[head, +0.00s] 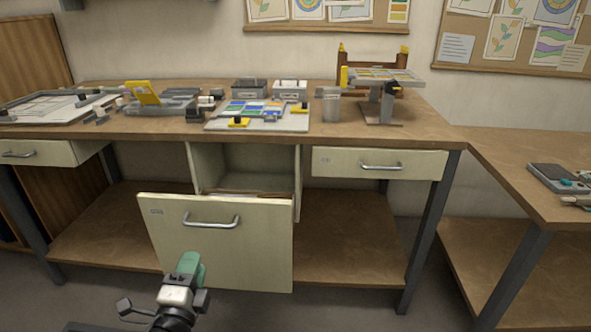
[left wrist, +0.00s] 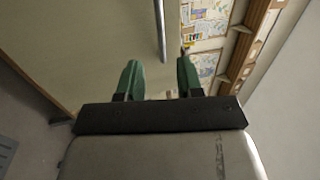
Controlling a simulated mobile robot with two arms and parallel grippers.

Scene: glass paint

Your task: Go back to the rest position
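My left gripper (head: 188,264) is in front of the lower part of the pulled-out drawer front (head: 260,265). In the left wrist view, its two green fingers stand apart with nothing held between them (left wrist: 158,76). The drawer's metal handle (head: 212,224) is above and to the right of the fingertips in the head view. It also shows as a grey bar (left wrist: 161,30) beyond the fingers in the left wrist view, apart from them. My right gripper is in neither view.
The workbench (head: 150,125) carries a paint board (head: 262,115), a yellow-topped tool (head: 143,93), two small boxes and a stand (head: 380,102). The smaller drawer (head: 335,164) on the right is shut. A side table (head: 520,180) stands at the right. Floor shows below.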

